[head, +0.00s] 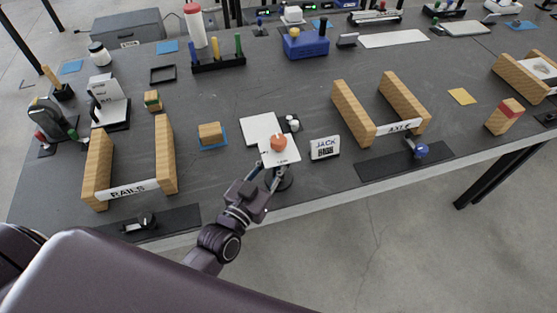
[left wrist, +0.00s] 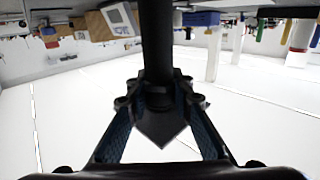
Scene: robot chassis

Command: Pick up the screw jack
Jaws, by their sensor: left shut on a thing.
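My left gripper (head: 268,174) reaches in from the lower left to the front edge of the table, just left of the JACK sign. It is shut on a dark object, which I take to be the screw jack (head: 284,181); its dark round part shows beside the fingers. In the left wrist view, the fingers (left wrist: 158,100) close on both sides of a dark post (left wrist: 156,45) with a pointed dark piece at its end. Whether the jack touches the table is unclear. An orange ball (head: 278,143) shows just beyond the fingers, against a white sheet. My right gripper is not in view.
The JACK sign (head: 325,148) stands close to the right of the gripper. White sheets (head: 256,128) lie behind it. Wooden rails (head: 98,165) stand at left and wooden axle blocks (head: 352,112) at right.

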